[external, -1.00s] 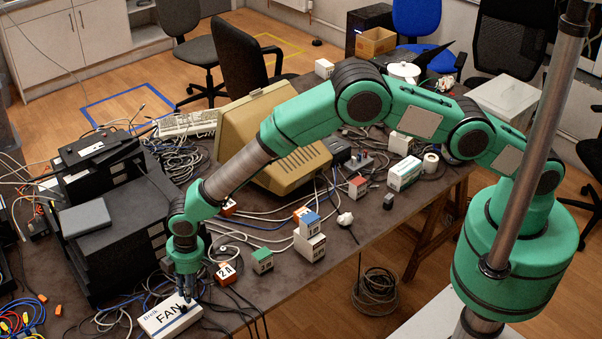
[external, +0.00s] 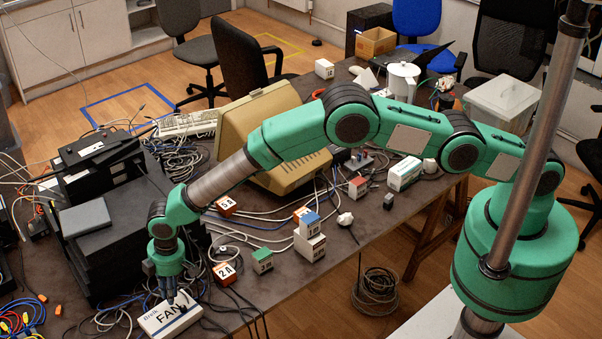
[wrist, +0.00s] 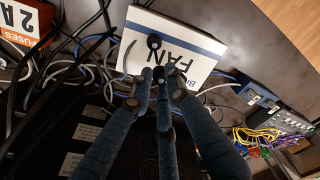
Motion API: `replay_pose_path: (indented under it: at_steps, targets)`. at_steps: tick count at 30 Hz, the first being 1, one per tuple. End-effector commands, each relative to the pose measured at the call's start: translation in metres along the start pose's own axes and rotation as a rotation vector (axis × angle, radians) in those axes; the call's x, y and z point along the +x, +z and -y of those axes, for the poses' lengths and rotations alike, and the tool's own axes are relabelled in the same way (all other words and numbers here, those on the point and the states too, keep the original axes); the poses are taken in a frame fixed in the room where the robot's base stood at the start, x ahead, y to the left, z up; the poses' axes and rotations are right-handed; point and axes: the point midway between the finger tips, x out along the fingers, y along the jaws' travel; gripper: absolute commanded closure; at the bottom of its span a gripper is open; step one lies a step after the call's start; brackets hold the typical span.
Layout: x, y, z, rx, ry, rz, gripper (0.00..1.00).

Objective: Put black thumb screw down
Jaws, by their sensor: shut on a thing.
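A white box marked FAN (external: 170,317) lies near the table's front left edge. It fills the top middle of the wrist view (wrist: 203,45). My gripper (external: 172,298) points down over this box, and its dark fingers (wrist: 160,78) are close together there in the wrist view.
A black equipment stack (external: 110,240) stands close on the left of my arm. Loose cables run around the FAN box.

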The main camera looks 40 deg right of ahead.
Motion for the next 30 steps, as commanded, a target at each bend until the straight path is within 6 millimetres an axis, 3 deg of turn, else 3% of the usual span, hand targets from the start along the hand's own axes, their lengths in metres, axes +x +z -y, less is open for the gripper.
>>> replay_pose_path:
  at_steps: [11, 26, 27, 29, 30]
  targets:
    - [0.032, 0.005, 0.000, 0.000, 0.000, 0.001, 0.94]
    - [0.038, 0.006, 0.000, 0.000, 0.000, 0.001, 0.94]
    - [0.037, 0.006, 0.000, 0.000, 0.000, 0.001, 0.76]
    - [0.036, 0.006, 0.000, 0.000, 0.000, 0.001, 0.65]
    - [0.036, 0.006, 0.000, 0.000, 0.000, 0.000, 0.65]
